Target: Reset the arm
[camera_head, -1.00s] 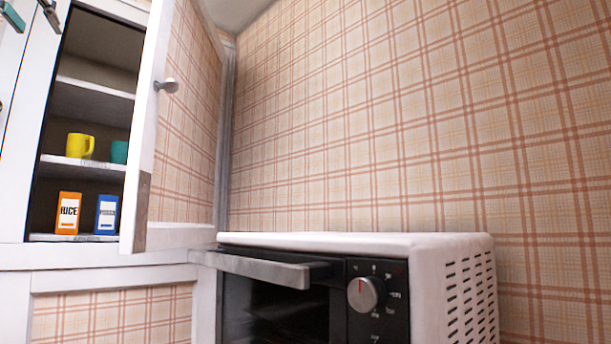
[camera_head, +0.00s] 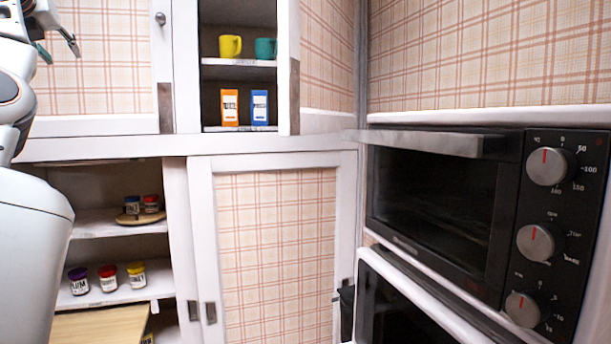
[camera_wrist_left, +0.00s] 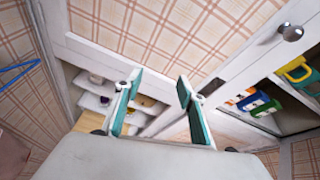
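My left arm comes in along the left edge of the head view. Its gripper (camera_head: 58,48) is high at the upper left, in front of the plaid cupboard door, with its fingers apart. In the left wrist view the two teal-padded fingers (camera_wrist_left: 155,100) stand apart with nothing between them. My right gripper is not in either view.
An open upper cupboard holds a yellow mug (camera_head: 230,46), a teal mug (camera_head: 265,49), an orange box (camera_head: 230,107) and a blue box (camera_head: 259,107). Its open door (camera_head: 289,70) juts out. An oven (camera_head: 440,200) stands right. Lower shelves (camera_head: 120,294) hold jars.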

